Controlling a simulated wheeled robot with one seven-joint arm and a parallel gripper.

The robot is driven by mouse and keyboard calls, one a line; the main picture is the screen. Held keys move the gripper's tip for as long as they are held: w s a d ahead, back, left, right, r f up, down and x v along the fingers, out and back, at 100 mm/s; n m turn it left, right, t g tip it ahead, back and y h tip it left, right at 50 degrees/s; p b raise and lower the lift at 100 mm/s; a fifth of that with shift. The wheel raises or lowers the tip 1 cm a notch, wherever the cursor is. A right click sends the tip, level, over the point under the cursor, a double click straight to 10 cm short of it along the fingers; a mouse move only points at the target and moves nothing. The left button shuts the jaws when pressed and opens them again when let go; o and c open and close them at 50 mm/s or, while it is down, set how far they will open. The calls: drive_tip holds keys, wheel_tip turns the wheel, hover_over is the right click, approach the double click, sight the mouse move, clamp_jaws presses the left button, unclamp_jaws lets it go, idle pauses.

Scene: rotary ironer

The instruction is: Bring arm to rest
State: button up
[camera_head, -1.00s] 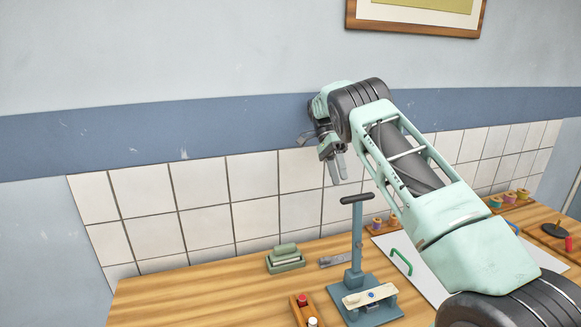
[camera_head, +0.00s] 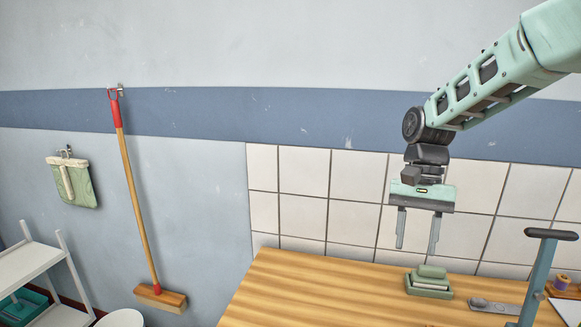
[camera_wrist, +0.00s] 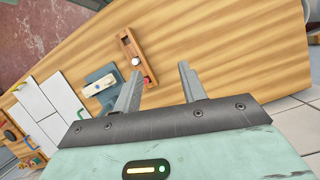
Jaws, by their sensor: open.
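My gripper (camera_head: 418,232) hangs from my raised arm in the head view, fingers pointing down, above the back of the wooden table (camera_head: 300,300). Its two fingers are apart with nothing between them. In the wrist view my gripper (camera_wrist: 157,82) also shows open and empty, with the table top (camera_wrist: 230,50) beyond the fingers and nothing touching them.
A green block in a tray (camera_head: 428,285) stands on the table near the tiled wall. A blue stand with a dark handle (camera_head: 540,270) is to its right. A broom (camera_head: 135,190) and a cloth (camera_head: 75,183) hang on the left wall. A white shelf (camera_head: 30,265) stands at lower left.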

drive_tip(key=s+a+f+n+t+b, duration=0.1)
drive_tip(key=s+a+f+n, duration=0.2)
drive_tip(key=s, duration=0.5)
drive_tip(key=s+a+f+n+t+b, duration=0.1)
drive_tip(key=s+a+f+n+b, duration=0.1)
drive_tip(key=s+n, duration=0.4)
drive_tip(key=s+a+f+n+t+b, duration=0.1)
drive_tip(key=s+a+f+n, duration=0.3)
drive_tip(key=s, duration=0.7)
drive_tip(key=shift+a+n+t+h+b, duration=0.3)
drive_tip(key=shift+t+b, duration=0.1)
drive_tip(key=shift+b, duration=0.35)
